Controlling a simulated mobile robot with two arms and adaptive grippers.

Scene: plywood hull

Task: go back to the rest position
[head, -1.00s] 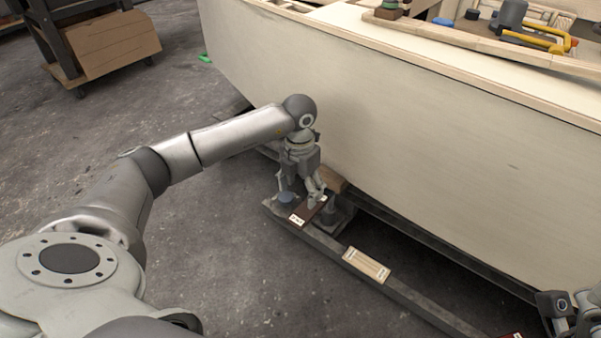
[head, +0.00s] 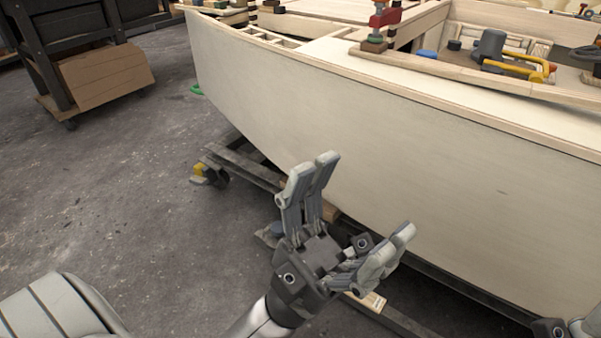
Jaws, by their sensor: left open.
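My left gripper (head: 350,215) is open and empty, raised in front of the plywood hull (head: 370,140) with its fingers spread wide and pointing up and away.
A low dark frame (head: 245,168) with a yellow-marked caster (head: 208,174) runs under the hull. A light wooden block (head: 373,302) lies on it. Clamps and a grey and yellow tool (head: 495,48) rest on top. The floor at left is clear.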

